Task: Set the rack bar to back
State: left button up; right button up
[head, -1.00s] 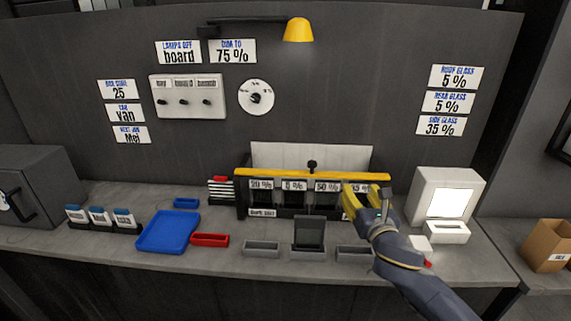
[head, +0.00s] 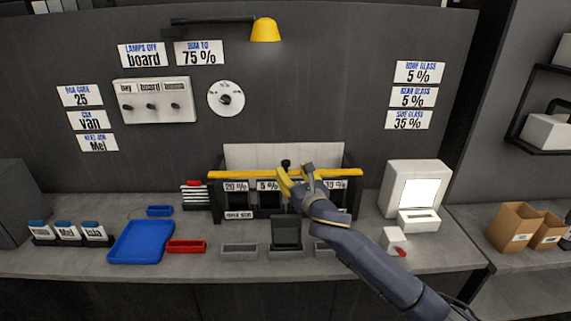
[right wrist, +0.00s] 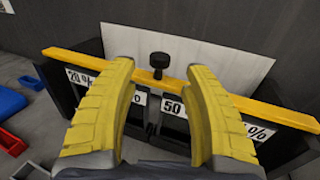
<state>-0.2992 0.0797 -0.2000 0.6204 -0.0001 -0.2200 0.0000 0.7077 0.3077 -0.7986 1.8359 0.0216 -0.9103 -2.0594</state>
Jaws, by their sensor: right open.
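The yellow rack bar (head: 240,174) runs across the front top of the dark rack (head: 217,200), with labelled slots below it. In the right wrist view the bar (right wrist: 260,108) crosses between the fingers, with a black knob (right wrist: 159,62) standing near its middle. The knob also shows in the head view (head: 286,163). My right gripper (head: 296,172) is open in front of the rack's middle. Its yellow fingers (right wrist: 158,75) are on either side of the knob's line, apart from it. I cannot tell if they touch the bar. My left gripper is not in view.
A white panel (head: 240,155) stands behind the bar. Grey bins (head: 239,251), a red tray (head: 187,247) and a blue tray (head: 140,242) lie on the bench in front and left. A white box device (head: 399,187) stands right of the rack.

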aim_at(288, 165)
jog(key=shift+x, duration=3.2)
grip_shut()
